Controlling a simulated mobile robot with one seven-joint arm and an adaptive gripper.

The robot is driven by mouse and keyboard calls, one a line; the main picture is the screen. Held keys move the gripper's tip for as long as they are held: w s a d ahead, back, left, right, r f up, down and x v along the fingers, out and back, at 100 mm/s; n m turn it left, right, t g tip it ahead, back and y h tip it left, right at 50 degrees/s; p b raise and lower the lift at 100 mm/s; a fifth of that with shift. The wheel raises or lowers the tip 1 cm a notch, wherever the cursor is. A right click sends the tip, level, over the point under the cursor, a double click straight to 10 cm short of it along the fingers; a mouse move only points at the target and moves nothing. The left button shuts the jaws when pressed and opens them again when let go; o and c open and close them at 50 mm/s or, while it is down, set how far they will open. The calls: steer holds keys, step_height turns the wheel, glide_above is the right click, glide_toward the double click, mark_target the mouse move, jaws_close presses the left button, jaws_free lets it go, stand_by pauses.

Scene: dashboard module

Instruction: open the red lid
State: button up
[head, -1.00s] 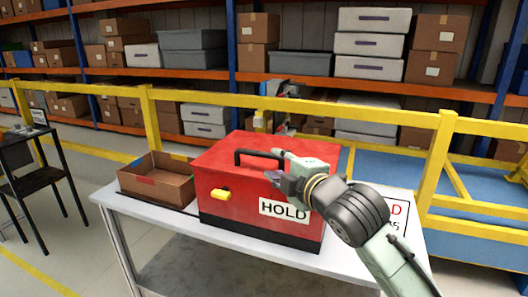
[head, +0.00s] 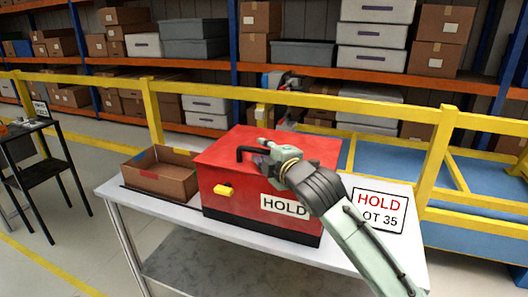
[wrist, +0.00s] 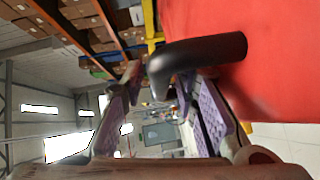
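The red lid (head: 312,148) tops a red box (head: 232,205) with a HOLD label, and it looks shut. A black bar handle (head: 247,150) stands on the lid. A yellow latch (head: 224,190) is on the box's front. My gripper (head: 262,152) is at the handle's right part, above the lid. In the wrist view, the black handle (wrist: 200,54) rises from the red lid surface (wrist: 280,60). My gripper's purple-padded fingers (wrist: 158,88) are apart, with the handle's bent end at the gap between their tips. I cannot tell whether they touch it.
An open cardboard box (head: 160,177) stands left of the red box on the white table (head: 130,206). A HOLD LOT 35 sign (head: 378,211) lies to the right. A yellow rail (head: 385,108) runs behind the table. A black stand (head: 35,155) is at far left.

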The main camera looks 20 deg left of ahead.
jaws_close()
stand_by(0.6)
